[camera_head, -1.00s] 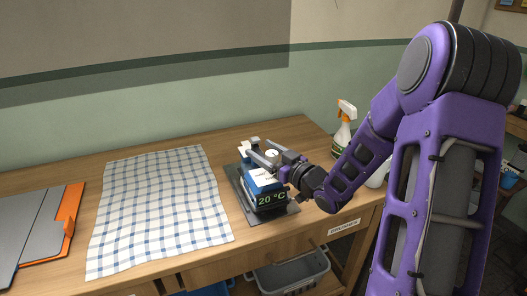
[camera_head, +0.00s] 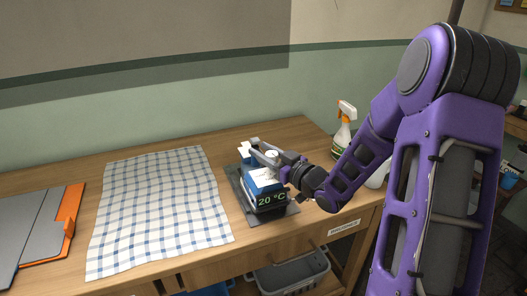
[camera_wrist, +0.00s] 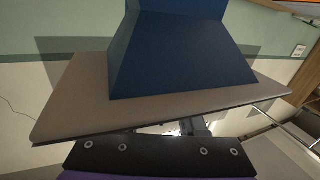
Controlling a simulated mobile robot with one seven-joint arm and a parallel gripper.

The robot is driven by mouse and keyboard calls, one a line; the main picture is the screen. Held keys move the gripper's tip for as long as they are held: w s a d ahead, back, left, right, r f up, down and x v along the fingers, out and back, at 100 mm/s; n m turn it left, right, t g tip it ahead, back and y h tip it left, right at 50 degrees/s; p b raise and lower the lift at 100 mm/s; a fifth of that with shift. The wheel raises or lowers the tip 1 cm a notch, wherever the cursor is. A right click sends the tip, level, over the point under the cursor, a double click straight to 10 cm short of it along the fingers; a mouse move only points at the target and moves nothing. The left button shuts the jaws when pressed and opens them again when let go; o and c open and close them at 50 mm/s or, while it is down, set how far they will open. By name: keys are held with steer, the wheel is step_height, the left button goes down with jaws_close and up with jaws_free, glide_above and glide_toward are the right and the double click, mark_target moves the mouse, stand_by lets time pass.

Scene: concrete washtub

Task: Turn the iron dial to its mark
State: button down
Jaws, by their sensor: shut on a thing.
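The iron is a blue and white unit (camera_head: 264,182) standing on a dark grey pad on the wooden table. Its front display reads 20 °C in green. The round, pale dial (camera_head: 271,154) is on its upper part, partly hidden by my fingers. My gripper (camera_head: 268,157) reaches in from the right and is shut on the dial. In the wrist view a large blue surface (camera_wrist: 180,55) fills the middle above my dark gripper body. The dial and its mark cannot be made out there.
A blue-checked cloth (camera_head: 155,210) lies left of the iron. Grey boards with an orange edge (camera_head: 68,232) lie at the far left. A spray bottle (camera_head: 343,130) stands behind my forearm. A grey bin (camera_head: 292,276) is below the table's front edge.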

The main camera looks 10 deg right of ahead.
mark_target(259, 171)
steer(key=shift+y, duration=0.3)
steer(key=n+g+y+p, duration=0.1)
steer(key=n+g+y, duration=0.1)
steer(key=g, duration=0.1)
steer(key=s+a+n+g+y+p, duration=0.1)
steer(key=n+g+y, duration=0.1)
steer(key=n+g, duration=0.1)
steer(key=n+g+y+p, duration=0.1)
steer(key=n+g+y, duration=0.1)
steer(key=g+y, duration=0.1)
steer(key=shift+s+a+n, duration=0.15)
steer(key=shift+s+n, duration=0.1)
steer(key=shift+n, duration=0.05)
steer(key=n+g, duration=0.1)
steer(key=g, duration=0.1)
steer(key=s+n+g, duration=0.1)
steer(key=n+g, duration=0.1)
steer(key=g, duration=0.1)
steer(key=n+g+y, duration=0.1)
steer(key=n+g, duration=0.1)
steer(key=g, duration=0.1)
steer(key=shift+s+a+f, duration=0.1)
steer(key=shift+s+a, duration=0.05)
steer(key=shift+s, duration=0.1)
steer(key=shift+s+n+g+h, duration=0.25)
steer(key=shift+n+g, duration=0.55)
steer(key=shift+g, duration=0.4)
steer(key=shift+s+n+g+h, duration=0.25)
steer(key=shift+n+g, duration=0.55)
steer(key=shift+g, duration=0.4)
